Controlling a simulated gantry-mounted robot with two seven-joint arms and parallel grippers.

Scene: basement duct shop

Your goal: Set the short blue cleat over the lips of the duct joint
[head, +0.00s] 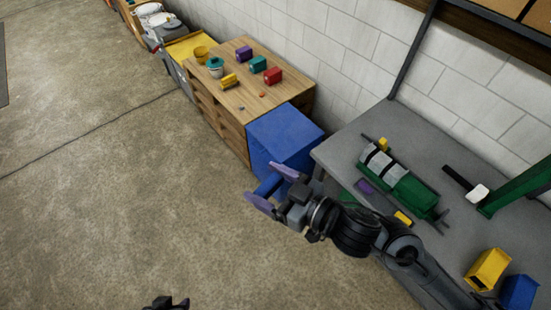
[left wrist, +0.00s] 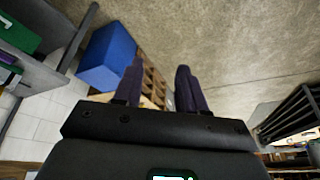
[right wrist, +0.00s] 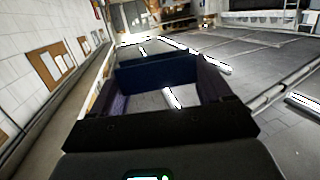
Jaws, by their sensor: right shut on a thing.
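The blue cleat (head: 268,185) is a short blue bar between the purple fingers of my right gripper (head: 272,187), which is shut on it. It also shows in the right wrist view as a dark blue bar (right wrist: 155,74) spanning the fingers. The right gripper is in the air left of the grey bench, in front of the large blue box. A green piece with silver-white bands (head: 382,163), which looks like the duct joint, lies on the bench, apart from the cleat. Its lips are too small to make out. My left gripper (left wrist: 160,88) is open and empty; only its tip shows at the head view's bottom edge.
The large blue box (head: 285,135) stands between the wooden cabinet (head: 260,98) and the grey bench (head: 425,155). The bench also holds a white-headed hammer (head: 477,193), a yellow bin (head: 487,268) and a blue bin (head: 518,292). The concrete floor (head: 110,190) at left is clear.

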